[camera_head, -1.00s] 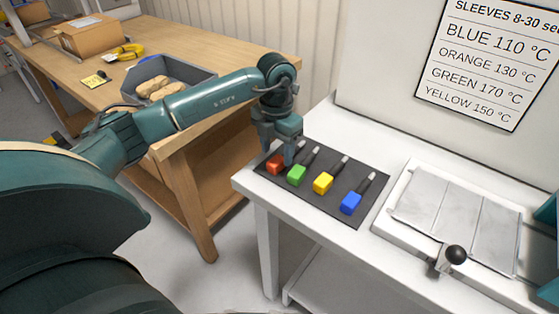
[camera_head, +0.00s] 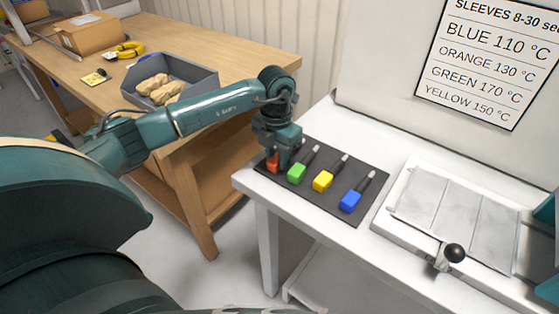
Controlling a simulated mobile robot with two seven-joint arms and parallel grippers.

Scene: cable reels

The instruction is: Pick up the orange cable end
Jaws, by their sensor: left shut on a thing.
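The orange cable end (camera_head: 273,162) is the leftmost in a row on a dark mat (camera_head: 335,210) on the white table. It looks red-orange and is partly hidden by my gripper. My left gripper (camera_head: 281,160) points down over it, and its fingers are shut on it at mat level. Green (camera_head: 297,174), yellow (camera_head: 323,181) and blue (camera_head: 350,201) cable ends lie to its right, each with a dark stem and pale tip. My right gripper is not in view.
A metal-plated device (camera_head: 455,220) with a black-knobbed lever (camera_head: 453,253) stands right of the mat. A temperature sign (camera_head: 490,60) hangs behind. A wooden bench (camera_head: 215,50) at left holds a grey bin (camera_head: 205,82) and a cardboard box (camera_head: 90,35).

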